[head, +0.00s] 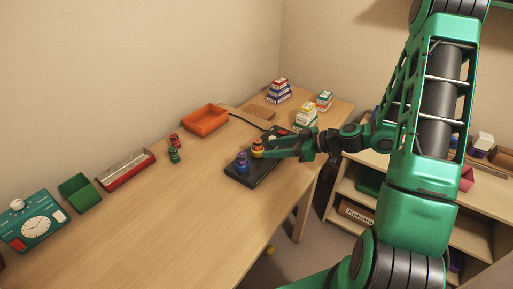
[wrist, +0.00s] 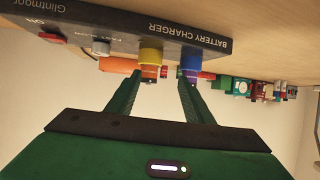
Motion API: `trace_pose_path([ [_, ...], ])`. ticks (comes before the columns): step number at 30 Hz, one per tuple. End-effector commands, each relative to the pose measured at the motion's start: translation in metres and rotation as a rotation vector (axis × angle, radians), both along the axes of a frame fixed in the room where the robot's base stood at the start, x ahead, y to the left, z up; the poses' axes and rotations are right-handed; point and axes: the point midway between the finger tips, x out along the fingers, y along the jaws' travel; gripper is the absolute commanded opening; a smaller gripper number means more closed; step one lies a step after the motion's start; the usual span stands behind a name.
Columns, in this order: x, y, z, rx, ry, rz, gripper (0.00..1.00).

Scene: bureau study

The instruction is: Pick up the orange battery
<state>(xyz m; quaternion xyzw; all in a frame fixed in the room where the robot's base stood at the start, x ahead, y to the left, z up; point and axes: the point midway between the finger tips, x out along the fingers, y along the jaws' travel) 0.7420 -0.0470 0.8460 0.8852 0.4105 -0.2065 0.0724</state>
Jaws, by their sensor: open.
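The orange battery (head: 257,147) stands upright in the black battery charger (head: 262,172) on the desk. A purple-blue battery (head: 242,161) stands beside it in the same charger. In the wrist view, which looks upside down, the orange battery (wrist: 151,56) lies between the tips of my open gripper (wrist: 160,80). The purple battery (wrist: 190,62) shows close to the other fingertip. The charger (wrist: 215,42) runs across the top. In the head view my gripper (head: 270,147) reaches in from the right at battery height. Whether a finger touches the battery, I cannot tell.
A red battery (head: 174,140) and a green battery (head: 174,155) stand further left. Box stacks (head: 306,115) stand behind. The desk's front is clear.

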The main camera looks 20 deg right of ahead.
Motion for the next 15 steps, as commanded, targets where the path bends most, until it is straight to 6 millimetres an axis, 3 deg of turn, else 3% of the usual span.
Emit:
trace_pose_path([
  [7, 0.018, -0.002, 0.001, 0.04, -0.089, -0.034, 0.47],
  [15, 0.043, 0.024, -0.011, 0.041, -0.092, -0.034, 0.47],
])
